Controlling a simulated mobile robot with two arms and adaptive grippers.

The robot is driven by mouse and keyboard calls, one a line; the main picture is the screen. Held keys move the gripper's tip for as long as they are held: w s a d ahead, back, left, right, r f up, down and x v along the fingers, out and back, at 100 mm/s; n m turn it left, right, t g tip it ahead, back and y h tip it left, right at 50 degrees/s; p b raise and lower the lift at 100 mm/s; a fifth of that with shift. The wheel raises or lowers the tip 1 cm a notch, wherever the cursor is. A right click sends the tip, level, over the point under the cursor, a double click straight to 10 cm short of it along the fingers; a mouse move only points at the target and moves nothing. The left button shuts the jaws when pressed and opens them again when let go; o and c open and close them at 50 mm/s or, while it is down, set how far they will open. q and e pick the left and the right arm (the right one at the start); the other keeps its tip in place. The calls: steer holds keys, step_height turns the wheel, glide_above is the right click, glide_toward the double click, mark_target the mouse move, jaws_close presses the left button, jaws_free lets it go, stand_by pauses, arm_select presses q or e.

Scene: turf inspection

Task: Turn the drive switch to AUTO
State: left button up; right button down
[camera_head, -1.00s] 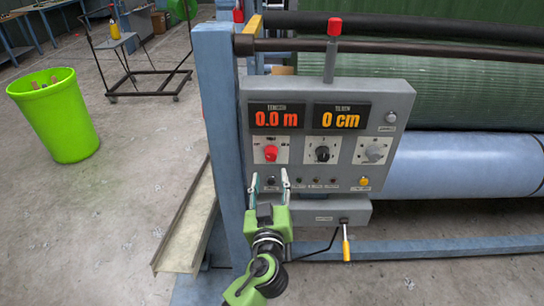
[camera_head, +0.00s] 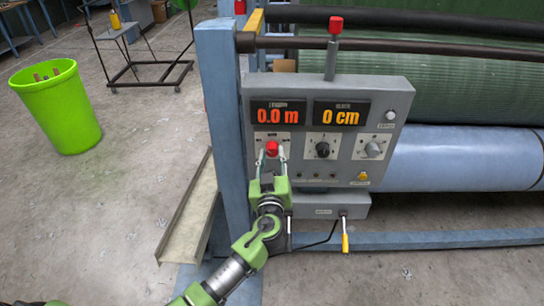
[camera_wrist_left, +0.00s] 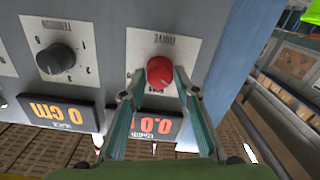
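The red drive switch (camera_head: 271,148) is a round knob on a white plate at the left of the grey control panel (camera_head: 400,100). In the left wrist view, which shows the panel upside down, the knob (camera_wrist_left: 159,71) sits below the label "DRIVE". My left gripper (camera_head: 271,155) is open at the panel, with one fingertip on each side of the knob. In the left wrist view the fingertips (camera_wrist_left: 158,76) flank the knob; I cannot tell whether they touch it. My right gripper is not in view.
A black tension knob (camera_head: 322,150) and a grey knob (camera_head: 373,148) sit to the right. Displays above read 0.0 m and 0 cm. A red-topped lever (camera_head: 334,28) stands above the panel, a yellow-handled crank (camera_head: 345,240) below. A blue post (camera_head: 222,130) rises at left.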

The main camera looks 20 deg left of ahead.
arm_select(q)
steer(key=c, duration=0.4)
